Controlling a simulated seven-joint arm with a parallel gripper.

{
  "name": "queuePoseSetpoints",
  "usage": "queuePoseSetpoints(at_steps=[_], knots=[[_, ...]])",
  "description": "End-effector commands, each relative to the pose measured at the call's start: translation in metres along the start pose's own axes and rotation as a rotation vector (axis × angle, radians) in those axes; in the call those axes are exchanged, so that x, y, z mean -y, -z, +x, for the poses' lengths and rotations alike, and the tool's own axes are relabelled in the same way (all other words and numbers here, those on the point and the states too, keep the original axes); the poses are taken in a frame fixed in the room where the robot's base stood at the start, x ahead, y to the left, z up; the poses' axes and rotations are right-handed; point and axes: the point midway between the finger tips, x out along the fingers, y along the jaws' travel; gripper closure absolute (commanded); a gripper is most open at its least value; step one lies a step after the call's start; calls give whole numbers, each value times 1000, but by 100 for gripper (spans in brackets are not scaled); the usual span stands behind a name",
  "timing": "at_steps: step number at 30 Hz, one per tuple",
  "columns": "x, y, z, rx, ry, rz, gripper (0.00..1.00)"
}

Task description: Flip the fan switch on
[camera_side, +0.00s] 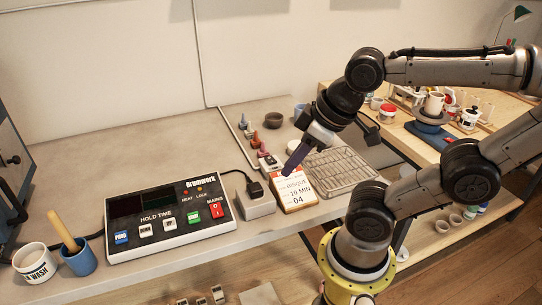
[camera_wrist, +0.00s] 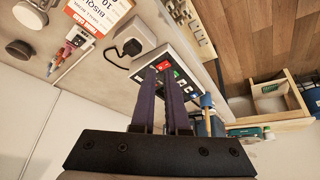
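I cannot make out any switch labelled as a fan switch. A black and white control box (camera_side: 170,215) lies at the left of the bench, with HEAT and LOCK lights, several buttons and a red MAINS switch (camera_side: 216,210). In the wrist view the control box (camera_wrist: 188,62) is partly hidden behind my fingers, and the red switch (camera_wrist: 164,66) shows near their tips. My gripper (camera_side: 289,173) points down-left above the bench, near the orange-edged card. In the wrist view its two dark fingers (camera_wrist: 159,75) stand a little apart, with nothing between them.
A white socket box (camera_side: 258,204) with a black plug stands between the control box and the card (camera_side: 295,190). A wire rack (camera_side: 340,170) lies to the right. A white mug (camera_side: 36,262) and a blue cup (camera_side: 78,258) stand at the left.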

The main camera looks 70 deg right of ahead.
Motion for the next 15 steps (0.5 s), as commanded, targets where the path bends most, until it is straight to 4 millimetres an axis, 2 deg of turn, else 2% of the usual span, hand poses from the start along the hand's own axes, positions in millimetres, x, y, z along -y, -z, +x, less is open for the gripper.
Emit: queuePoseSetpoints(at_steps=[2, 5, 11, 15], knots=[[0, -1, -2, 12, 2, -87, 100], [0, 8, -13, 12, 4, -244, 100], [-14, 46, -27, 93, 14, -546, 100], [-36, 77, -26, 178, 41, -707, 100]])
